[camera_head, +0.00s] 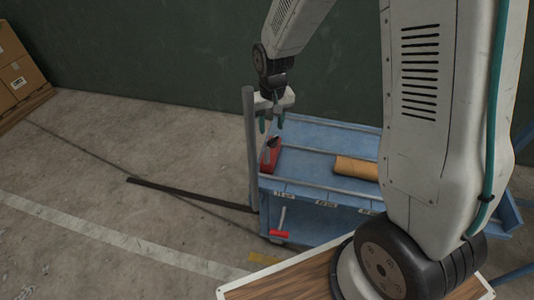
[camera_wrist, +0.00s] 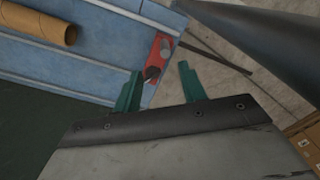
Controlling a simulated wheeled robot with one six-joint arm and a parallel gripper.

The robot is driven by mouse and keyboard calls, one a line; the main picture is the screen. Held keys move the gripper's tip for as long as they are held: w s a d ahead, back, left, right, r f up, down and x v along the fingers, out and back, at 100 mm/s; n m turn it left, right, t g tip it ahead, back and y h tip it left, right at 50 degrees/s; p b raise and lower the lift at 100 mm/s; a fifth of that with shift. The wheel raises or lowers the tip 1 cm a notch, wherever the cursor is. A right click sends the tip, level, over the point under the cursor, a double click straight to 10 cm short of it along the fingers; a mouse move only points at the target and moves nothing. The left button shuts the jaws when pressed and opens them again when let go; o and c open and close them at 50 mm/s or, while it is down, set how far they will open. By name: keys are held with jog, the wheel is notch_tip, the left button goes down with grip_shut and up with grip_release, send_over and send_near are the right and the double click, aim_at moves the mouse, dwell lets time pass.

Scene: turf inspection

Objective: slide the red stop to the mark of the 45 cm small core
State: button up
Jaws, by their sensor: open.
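The red stop (camera_head: 270,155) sits at the left end of the upper deck of a blue cart (camera_head: 320,135). It has a grey knob on top, and it also shows in the wrist view (camera_wrist: 157,56). My gripper (camera_head: 272,122) is above the red stop, pointing down, with its two green fingers apart. In the wrist view my gripper (camera_wrist: 160,82) is open and empty, with the red stop beyond the fingertips. Small labels (camera_head: 322,203) line the cart's front edge; their print is too small to read surely.
A brown cardboard tube (camera_head: 356,168) lies on the deck to the right of the stop. A grey upright post (camera_head: 250,145) stands at the cart's left end. A red-handled tool (camera_head: 279,233) is lower down. Cardboard boxes (camera_head: 20,72) stand far left; the floor between is mostly clear.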

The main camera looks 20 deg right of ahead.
send_over(267, 154)
jog(key=w, duration=0.1)
jog(key=f, duration=0.7)
jog(key=shift+w+d+f, duration=0.1)
jog(key=shift+d+f, duration=0.1)
jog(key=shift+f, duration=0.2)
notch_tip(267, 154, down, 8)
jog(key=shift+r, duration=0.1)
jog(key=shift+c, duration=0.2)
grip_shut()
